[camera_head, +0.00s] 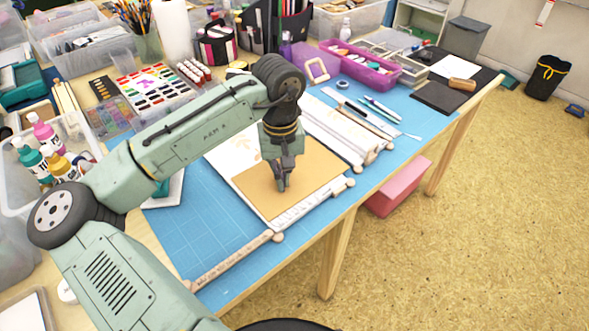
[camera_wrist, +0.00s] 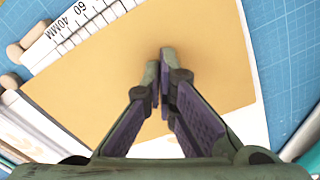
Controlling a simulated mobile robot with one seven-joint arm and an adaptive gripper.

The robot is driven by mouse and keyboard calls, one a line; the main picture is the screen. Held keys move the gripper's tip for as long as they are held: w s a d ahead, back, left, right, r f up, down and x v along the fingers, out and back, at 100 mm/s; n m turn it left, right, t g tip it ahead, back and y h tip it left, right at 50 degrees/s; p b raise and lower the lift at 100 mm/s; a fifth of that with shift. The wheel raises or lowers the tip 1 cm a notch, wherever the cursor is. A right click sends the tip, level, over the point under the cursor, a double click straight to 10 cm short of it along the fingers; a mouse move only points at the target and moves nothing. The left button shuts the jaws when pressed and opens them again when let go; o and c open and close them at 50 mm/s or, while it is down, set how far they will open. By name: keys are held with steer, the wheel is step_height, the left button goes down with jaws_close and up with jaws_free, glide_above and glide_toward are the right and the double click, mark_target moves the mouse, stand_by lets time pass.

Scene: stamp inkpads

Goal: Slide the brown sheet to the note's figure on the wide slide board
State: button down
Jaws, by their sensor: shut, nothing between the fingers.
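The brown sheet (camera_head: 262,186) lies flat on the wide slide board (camera_head: 228,171), over its front part. In the wrist view the brown sheet (camera_wrist: 95,90) fills the middle. A scale (camera_wrist: 75,20) with black marks, "60" and "40MM" among them, runs along the board's edge beside the sheet. I cannot tell whether the tips touch the sheet. I cannot make out the note or its figure.
A second, narrower white board (camera_head: 335,130) lies to the right. A wooden rod (camera_head: 232,261) lies at the front left on the blue mat (camera_head: 170,232). Paint bottles (camera_head: 50,150) stand at the left. Pens and a brush (camera_head: 380,108) lie at the right.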

mark_target(310, 192)
steer(key=shift+d, duration=0.1)
steer(key=shift+s+d+f+p, duration=0.1)
steer(key=shift+s+d+p, duration=0.25)
steer(key=shift+d, duration=0.5)
steer(key=shift+s+d, duration=0.1)
steer(key=shift+s+d+p, duration=0.35)
steer(key=shift+d, duration=0.5)
steer(key=shift+s+d+p, duration=0.2)
steer(key=shift+d+p, duration=0.15)
steer(key=shift+d, duration=0.1)
stand_by(0.3)
steer(key=shift+s+d+p, duration=0.25)
steer(key=shift+d+p, duration=0.05)
steer(key=shift+d, duration=0.2)
